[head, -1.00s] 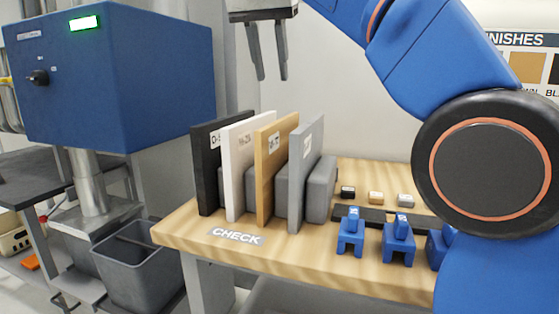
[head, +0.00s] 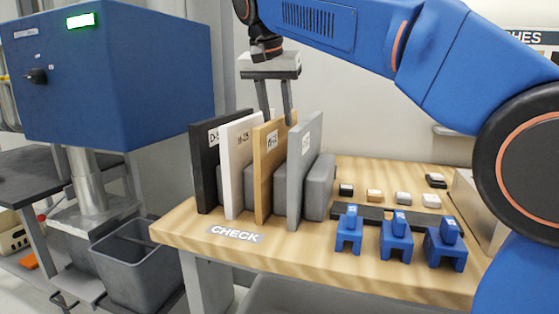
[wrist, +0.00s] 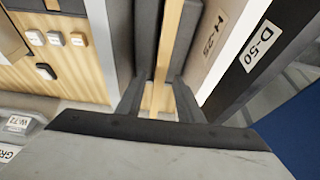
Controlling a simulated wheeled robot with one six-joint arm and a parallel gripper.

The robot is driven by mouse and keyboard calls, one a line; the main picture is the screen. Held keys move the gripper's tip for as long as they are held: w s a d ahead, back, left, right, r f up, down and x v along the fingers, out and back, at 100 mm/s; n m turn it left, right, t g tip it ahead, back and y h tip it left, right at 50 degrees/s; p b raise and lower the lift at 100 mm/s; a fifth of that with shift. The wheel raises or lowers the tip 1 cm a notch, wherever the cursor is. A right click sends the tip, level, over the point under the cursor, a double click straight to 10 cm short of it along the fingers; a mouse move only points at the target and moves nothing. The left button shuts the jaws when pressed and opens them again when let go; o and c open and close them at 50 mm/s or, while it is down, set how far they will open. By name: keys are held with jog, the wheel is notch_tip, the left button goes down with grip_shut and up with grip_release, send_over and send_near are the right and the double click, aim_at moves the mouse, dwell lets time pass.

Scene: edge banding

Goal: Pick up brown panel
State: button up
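The brown panel (head: 263,178) stands upright in the rack on the wooden table, between the white panel (head: 235,160) and the grey panel (head: 305,175). My gripper (head: 277,120) points down at its top edge, with its two fingers apart. In the wrist view the brown panel (wrist: 170,40) shows as a narrow tan strip running between the two fingers of my gripper (wrist: 158,88). A gap shows between the fingers, and I cannot tell whether either touches the panel.
The black panel (head: 205,165) stands at the left end of the row. Grey blocks (head: 318,188) sit between panels. Blue clamps (head: 397,240) and small sample blocks (head: 375,196) lie to the right. A grey bin (head: 140,265) stands below left.

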aim_at(279, 159)
jog(key=shift+x, duration=2.2)
grip_shut()
jog(key=shift+r, duration=0.1)
